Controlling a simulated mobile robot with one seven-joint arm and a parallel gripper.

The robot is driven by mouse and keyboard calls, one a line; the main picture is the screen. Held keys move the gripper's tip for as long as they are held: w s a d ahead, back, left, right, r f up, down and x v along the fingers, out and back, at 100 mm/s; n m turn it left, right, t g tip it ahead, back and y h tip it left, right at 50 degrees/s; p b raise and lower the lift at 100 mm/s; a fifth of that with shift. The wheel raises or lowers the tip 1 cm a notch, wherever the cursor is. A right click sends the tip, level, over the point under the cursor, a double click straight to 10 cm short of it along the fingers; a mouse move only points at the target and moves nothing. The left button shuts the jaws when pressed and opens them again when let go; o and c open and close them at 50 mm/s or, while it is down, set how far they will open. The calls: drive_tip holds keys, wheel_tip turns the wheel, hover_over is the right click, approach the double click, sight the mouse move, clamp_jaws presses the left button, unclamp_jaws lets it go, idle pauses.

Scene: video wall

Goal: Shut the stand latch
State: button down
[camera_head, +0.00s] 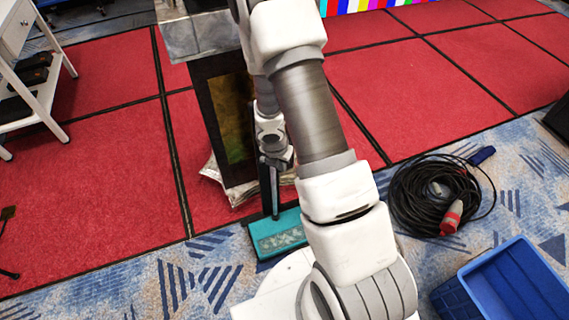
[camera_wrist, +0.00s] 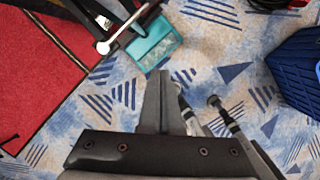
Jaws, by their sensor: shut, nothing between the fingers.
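My gripper (camera_wrist: 160,78) shows in the wrist view with its fingers together and nothing between them, above the patterned carpet. Ahead of its tips is a teal block (camera_wrist: 153,42), which also shows in the head view (camera_head: 277,234) at the foot of a dark upright. A silver lever with a round pale end (camera_wrist: 103,47) lies up and left of my fingertips, apart from them; it may be the stand latch, but I cannot tell its position. Dark bars (camera_wrist: 78,12) run beside it. In the head view my arm hides part of this area.
A blue bin (camera_head: 460,303) stands at the lower right, with a coiled black cable (camera_head: 400,200) behind it. A white shelf unit (camera_head: 42,98) is at the upper left. A dark panel (camera_head: 222,110) stands behind my arm. Red carpet at left is mostly clear.

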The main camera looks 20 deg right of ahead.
drive_tip(key=p+v, duration=0.4)
drive_tip(key=v, duration=0.6)
drive_tip(key=shift+d, duration=0.35)
drive_tip(key=shift+s, duration=0.1)
wheel_tip(320, 180, up, 24)
drive_tip(key=s+d+m+t+h+p, duration=0.2)
drive_tip(key=s+m+p, duration=0.1)
drive_tip(key=m, duration=1)
drive_tip(key=s+a+r+m+y+p, duration=0.1)
drive_tip(key=s+a+r+m+y, duration=0.1)
drive_tip(key=s+r+m, duration=0.5)
drive_tip(key=s+a+r+m+t+y+p, duration=0.1)
drive_tip(key=s+a+r+m+y+p, duration=0.1)
drive_tip(key=s+a+r+m, duration=0.3)
wheel_tip(320, 180, up, 3)
drive_tip(key=shift+s+m+t, duration=0.3)
drive_tip(key=shift+s+m, duration=0.6)
drive_tip(key=shift+s, duration=0.2)
